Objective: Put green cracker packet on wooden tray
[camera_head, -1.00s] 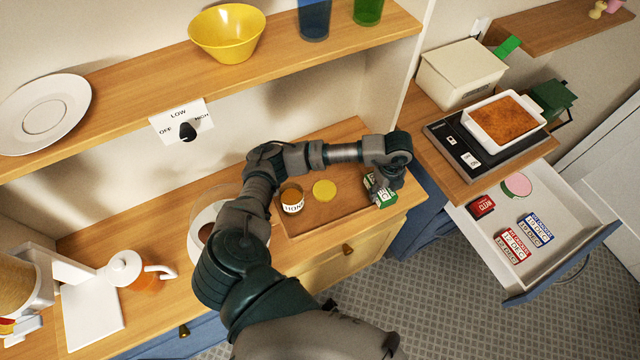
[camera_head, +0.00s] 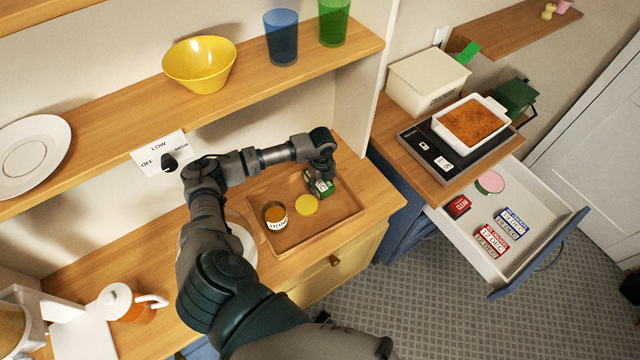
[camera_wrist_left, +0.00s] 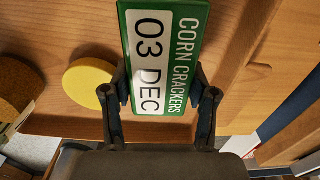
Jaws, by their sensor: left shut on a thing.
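The green and white cracker packet (camera_head: 322,187) is in my left gripper (camera_head: 318,178), over the right part of the wooden tray (camera_head: 330,216). In the left wrist view the packet (camera_wrist_left: 165,55), marked CORN CRACKERS 03 DEC, sits between the two fingers of the gripper (camera_wrist_left: 160,95), which are shut on its sides. I cannot tell whether its underside touches the tray. A yellow disc (camera_head: 306,205) and a honey jar (camera_head: 276,216) are on the tray, left of the packet. My right gripper is not in view.
A shelf with a yellow bowl (camera_head: 200,65), a blue glass (camera_head: 282,38) and a green glass (camera_head: 333,22) runs above the counter. An open drawer (camera_head: 540,195) at right holds several packets. The tray's front right part is clear.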

